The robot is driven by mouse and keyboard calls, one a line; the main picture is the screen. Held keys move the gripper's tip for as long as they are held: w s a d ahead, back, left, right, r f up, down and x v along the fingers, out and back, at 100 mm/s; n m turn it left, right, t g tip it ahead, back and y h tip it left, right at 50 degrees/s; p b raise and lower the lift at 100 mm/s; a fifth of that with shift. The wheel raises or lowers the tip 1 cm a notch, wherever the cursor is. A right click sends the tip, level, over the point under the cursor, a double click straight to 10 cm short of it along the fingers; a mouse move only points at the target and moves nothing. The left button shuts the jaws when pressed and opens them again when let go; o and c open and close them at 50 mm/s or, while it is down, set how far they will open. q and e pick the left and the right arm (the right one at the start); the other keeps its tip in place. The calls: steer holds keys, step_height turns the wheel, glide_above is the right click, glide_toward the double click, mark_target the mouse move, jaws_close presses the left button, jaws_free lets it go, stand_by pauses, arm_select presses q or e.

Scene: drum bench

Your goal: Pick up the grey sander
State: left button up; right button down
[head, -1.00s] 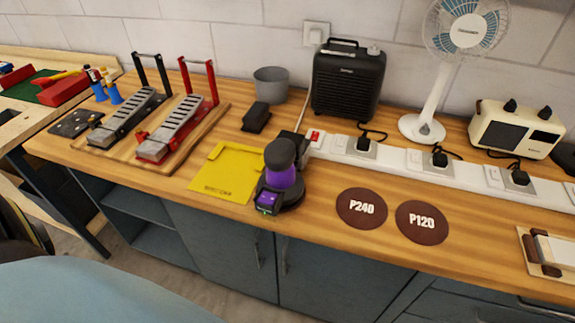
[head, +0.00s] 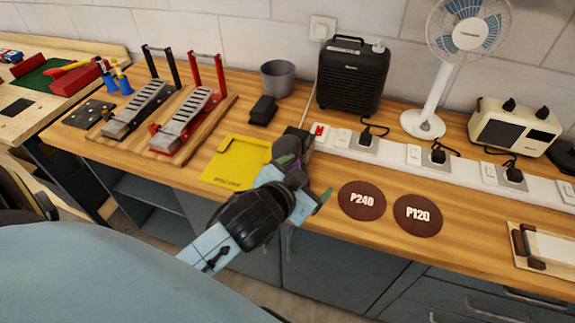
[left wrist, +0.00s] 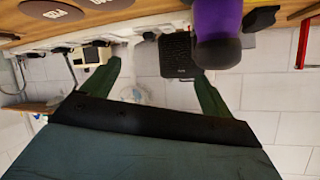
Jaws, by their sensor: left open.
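The grey sander (head: 287,147), with its dark grey knob and purple body, stands on the wooden bench near the front edge. In the head view my left gripper (head: 304,180) is in front of it and hides most of it. My left gripper is open, with its green fingers apart. In the left wrist view the sander (left wrist: 217,30) shows upside down at the top, near one fingertip. That view shows nothing held between the fingers (left wrist: 158,80). I cannot tell whether a finger touches the sander. My right gripper is not in view.
A yellow sheet (head: 236,162) lies left of the sander. Two brown discs, P240 (head: 362,201) and P120 (head: 417,215), lie to its right. A white power strip (head: 395,154), black heater (head: 351,78) and fan (head: 424,122) stand behind. Red and black pedal stands are further left.

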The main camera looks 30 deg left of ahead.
arm_select(q)
steer(key=w+d+r+m+t+h, duration=0.3)
steer(key=d+r+m+h, duration=0.2)
steer(key=r, duration=0.4)
steer(key=w+d+r+m+t+h, duration=0.3)
steer(key=d+r+m+t+h, duration=0.15)
steer(key=r, duration=0.35)
steer(key=s+d+r+m+g+h, duration=0.2)
steer(key=d+r+m+g+h, duration=0.1)
steer(key=d+m+g+h, duration=0.6)
steer(key=m+g+y, duration=1)
steer(key=g+y, duration=0.2)
steer(key=y, duration=0.6)
glide_above(285, 142)
steer(key=shift+t, duration=0.25)
step_height(285, 142, down, 11)
step_height(285, 142, down, 7)
steer(key=shift+r+p, duration=0.1)
steer(key=shift+p, duration=0.25)
steer(key=shift+d+f+p, duration=0.15)
steer(key=shift+f+p, duration=0.4)
steer(key=shift+f, duration=2.55)
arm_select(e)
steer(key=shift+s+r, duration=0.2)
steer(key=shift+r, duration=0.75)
